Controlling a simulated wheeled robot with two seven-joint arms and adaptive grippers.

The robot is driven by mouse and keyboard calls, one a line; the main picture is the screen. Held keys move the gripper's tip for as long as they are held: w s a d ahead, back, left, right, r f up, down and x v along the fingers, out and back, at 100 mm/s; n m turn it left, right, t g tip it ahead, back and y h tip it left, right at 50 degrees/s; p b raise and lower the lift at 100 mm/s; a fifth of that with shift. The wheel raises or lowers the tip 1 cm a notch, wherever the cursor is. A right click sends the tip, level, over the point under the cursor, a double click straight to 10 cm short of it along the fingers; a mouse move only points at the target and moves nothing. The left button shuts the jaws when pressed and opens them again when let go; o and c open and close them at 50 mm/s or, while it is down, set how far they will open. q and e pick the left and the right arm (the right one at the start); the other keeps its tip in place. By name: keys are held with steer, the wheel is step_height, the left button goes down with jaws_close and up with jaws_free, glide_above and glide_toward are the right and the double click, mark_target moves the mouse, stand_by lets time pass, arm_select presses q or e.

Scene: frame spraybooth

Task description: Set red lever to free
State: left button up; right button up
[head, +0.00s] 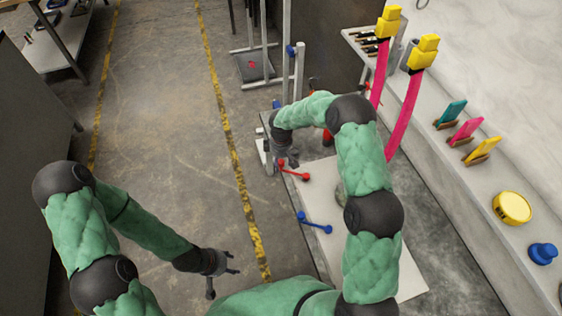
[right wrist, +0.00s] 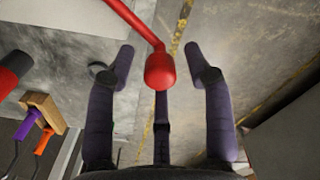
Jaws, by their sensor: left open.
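The red lever (head: 293,172) is a thin bar with a round knob at each end, on the white board in the head view. In the right wrist view its red knob (right wrist: 160,70) shows between my fingers, its bar running up to the left. My right gripper (head: 285,156) is at the lever's far left end. Its fingers (right wrist: 162,75) are spread on both sides of the knob, with visible gaps, so it looks open. My left gripper (head: 222,272) is open and empty over the floor. No position markings for the lever are readable.
A blue lever (head: 315,223) lies nearer on the white board (head: 400,272). My right arm hides part of the board. Pink strips with yellow tops (head: 402,105) stand behind it. A ledge at right holds a yellow tin (head: 512,208) and a blue knob (head: 543,253). Floor at left is clear.

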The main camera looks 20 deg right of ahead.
jaws_close()
steer(key=shift+s+a+r+n+p, duration=0.1)
steer(key=shift+s+a+n+p, duration=0.2)
steer(key=shift+s+n+p, duration=0.3)
steer(key=shift+s+a+r+n+p, duration=0.1)
steer(key=shift+s+a+n+p, duration=0.25)
steer(key=shift+s+n, duration=0.35)
steer(key=s+d+n+p, duration=0.1)
steer(key=s+n+p, duration=0.4)
steer(key=s+n, duration=0.4)
steer(key=shift+s+d+f+n+p, duration=0.2)
steer(key=shift+s+d+n+p, duration=0.15)
steer(key=shift+n, duration=0.95)
